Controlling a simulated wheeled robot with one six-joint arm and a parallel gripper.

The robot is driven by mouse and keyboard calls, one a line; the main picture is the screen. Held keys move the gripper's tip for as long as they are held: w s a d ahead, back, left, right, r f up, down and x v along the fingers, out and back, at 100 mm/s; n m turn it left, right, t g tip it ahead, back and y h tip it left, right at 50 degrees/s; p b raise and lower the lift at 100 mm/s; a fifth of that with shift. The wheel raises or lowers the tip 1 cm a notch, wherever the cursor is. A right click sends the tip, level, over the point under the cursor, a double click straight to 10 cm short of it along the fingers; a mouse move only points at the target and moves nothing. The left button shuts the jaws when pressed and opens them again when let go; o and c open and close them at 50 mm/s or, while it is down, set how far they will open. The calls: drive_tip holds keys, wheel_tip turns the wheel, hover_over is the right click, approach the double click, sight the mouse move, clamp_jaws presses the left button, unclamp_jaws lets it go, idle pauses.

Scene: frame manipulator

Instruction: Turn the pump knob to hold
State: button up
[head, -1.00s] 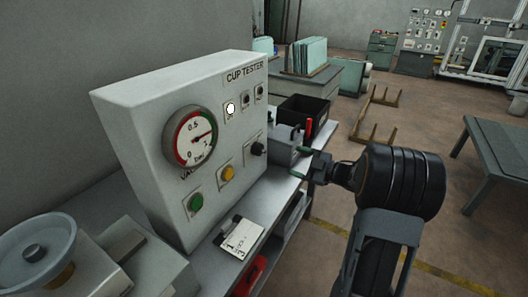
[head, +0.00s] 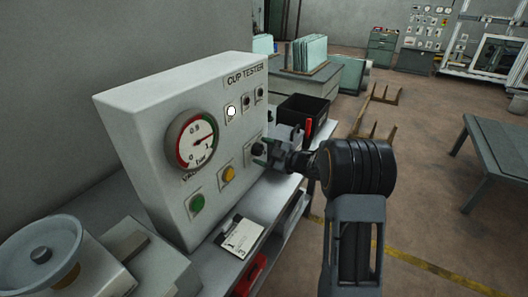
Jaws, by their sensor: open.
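The cup tester (head: 150,130) is a white box with a slanted front panel, standing on a bench. Its round vacuum gauge (head: 197,140) has a needle pointing to the right. A black knob (head: 257,149) sits at the panel's lower right, beside the yellow button (head: 228,174). My gripper (head: 263,154) is open at this knob, with its fingers close around or beside it. Contact cannot be told. The gripper partly hides the knob, and its label and pointer cannot be read.
A green button (head: 197,203) and a lit white lamp (head: 231,111) are on the panel. A card (head: 240,237) lies on the bench in front. A black bin (head: 304,112) with a red-handled item stands behind my gripper.

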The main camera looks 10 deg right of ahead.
drive_tip(key=c, duration=0.9)
drive_tip(key=shift+r+m, duration=0.1)
drive_tip(key=shift+m, duration=0.2)
drive_tip(key=m+p, duration=0.2)
drive_tip(key=shift+m, duration=0.4)
drive_tip(key=m+p, duration=0.3)
drive_tip(key=m, duration=0.2)
drive_tip(key=shift+m+t+p, duration=0.3)
drive_tip(key=m+p, duration=0.3)
drive_tip(key=m, duration=0.2)
drive_tip(key=shift+m, duration=0.3)
drive_tip(key=shift+m+t+p, duration=0.3)
drive_tip(key=shift+m+p, duration=0.6)
drive_tip(key=shift+m, duration=1)
